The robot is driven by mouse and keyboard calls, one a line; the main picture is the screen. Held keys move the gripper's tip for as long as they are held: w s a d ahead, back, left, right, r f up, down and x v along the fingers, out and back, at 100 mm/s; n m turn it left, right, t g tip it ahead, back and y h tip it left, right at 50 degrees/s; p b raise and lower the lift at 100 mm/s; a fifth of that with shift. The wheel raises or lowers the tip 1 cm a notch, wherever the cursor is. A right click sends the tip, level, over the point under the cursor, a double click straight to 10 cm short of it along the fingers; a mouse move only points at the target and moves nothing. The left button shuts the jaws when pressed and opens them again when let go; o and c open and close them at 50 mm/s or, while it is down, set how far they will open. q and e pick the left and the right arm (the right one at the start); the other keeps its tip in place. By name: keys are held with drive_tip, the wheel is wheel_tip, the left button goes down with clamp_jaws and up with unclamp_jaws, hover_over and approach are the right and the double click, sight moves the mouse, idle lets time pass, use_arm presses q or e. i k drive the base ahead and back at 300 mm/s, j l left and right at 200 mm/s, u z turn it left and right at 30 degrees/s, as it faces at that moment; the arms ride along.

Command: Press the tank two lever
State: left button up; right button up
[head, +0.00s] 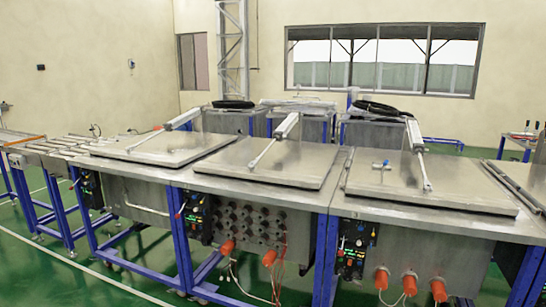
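Three metal tanks with flat lids stand in a row, and all three lids lie down flat: left lid (150,147), middle lid (270,163), right lid (430,187). A pneumatic cylinder slants down onto each one. The middle tank has a small dark control panel (196,216) on its front left. Similar panels show on the left tank (91,189) and the right tank (355,247). No readable label marks tank two, and single levers are too small to tell. Neither of my grippers is in view.
Blue frames (180,235) carry the tanks, with orange plugs (409,284) and loose cables (277,280) low on the fronts. Green floor (60,265) is clear at front left.

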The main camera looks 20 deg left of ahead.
sight(177, 216)
drive_tip(key=u, duration=1.3)
drive_tip(key=i+z, duration=0.1)
drive_tip(key=z, duration=0.4)
drive_tip(key=i+j+z, duration=0.3)
drive_tip(key=i+j, duration=0.2)
drive_tip(key=i+j+z, duration=0.35)
drive_tip(key=i+j, duration=0.4)
drive_tip(key=j, duration=0.15)
